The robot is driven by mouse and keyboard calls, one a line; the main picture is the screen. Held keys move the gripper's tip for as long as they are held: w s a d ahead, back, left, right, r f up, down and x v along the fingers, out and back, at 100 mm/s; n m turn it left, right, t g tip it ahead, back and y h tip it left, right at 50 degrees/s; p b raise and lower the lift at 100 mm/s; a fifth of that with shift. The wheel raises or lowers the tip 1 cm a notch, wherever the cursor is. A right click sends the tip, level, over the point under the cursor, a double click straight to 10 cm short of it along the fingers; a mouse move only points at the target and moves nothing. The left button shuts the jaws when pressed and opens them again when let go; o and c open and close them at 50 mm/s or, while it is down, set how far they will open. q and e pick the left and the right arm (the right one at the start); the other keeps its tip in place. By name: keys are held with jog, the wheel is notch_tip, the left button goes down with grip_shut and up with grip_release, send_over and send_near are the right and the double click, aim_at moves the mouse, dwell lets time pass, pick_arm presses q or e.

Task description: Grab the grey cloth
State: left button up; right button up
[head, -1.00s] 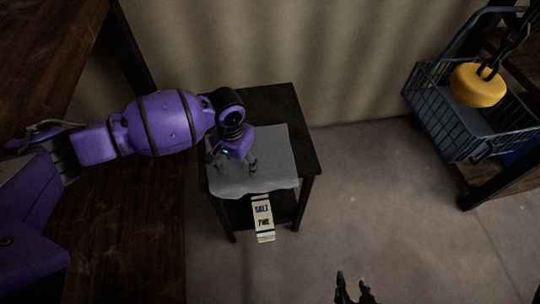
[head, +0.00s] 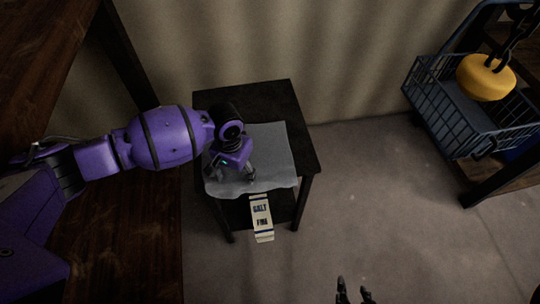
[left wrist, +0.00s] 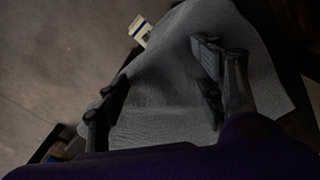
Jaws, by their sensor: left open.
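The grey cloth (head: 270,150) lies spread over a small dark side table (head: 245,97), with its front edge hanging over the table's edge. My left gripper (head: 236,174) is over the cloth's front part, pointing down. In the left wrist view the cloth (left wrist: 170,75) lies below and between the open fingers of my left gripper (left wrist: 160,95). Nothing is pinched between them, and I cannot tell whether the fingertips touch the cloth. My right gripper (head: 355,290) shows at the bottom edge of the head view, fingers apart and empty, away from the cloth.
A blue wire basket (head: 455,120) and a yellow object on a chain (head: 487,79) are at the right. A dark wooden surface fills the left. The floor between is clear.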

pick_arm(q)
jog(key=shift+f, duration=0.25)
jog(key=shift+s, duration=0.1)
jog(key=c, duration=0.4)
jog(key=shift+s+f, duration=0.2)
grip_shut()
pick_arm(e)
jog(key=shift+s, duration=0.1)
pick_arm(q)
jog(key=r+p, duration=0.1)
jog(key=r, duration=0.1)
jog(key=r+p, duration=0.1)
jog(key=r, duration=0.1)
jog(key=r+p, duration=0.1)
jog(key=r, duration=0.1)
jog(key=shift+w+r, duration=0.1)
jog(key=shift+w, duration=0.3)
notch_tip(320, 180, up, 15)
jog(key=p, duration=0.4)
jog(key=shift+s+r, duration=0.15)
pick_arm(e)
jog(key=w+a+r+t, duration=0.1)
jog(key=w+r, duration=0.3)
jog(key=r, duration=0.3)
jog(key=shift+w+a+r, duration=0.15)
jog(key=shift+a+r, duration=0.15)
jog(key=shift+a, duration=0.05)
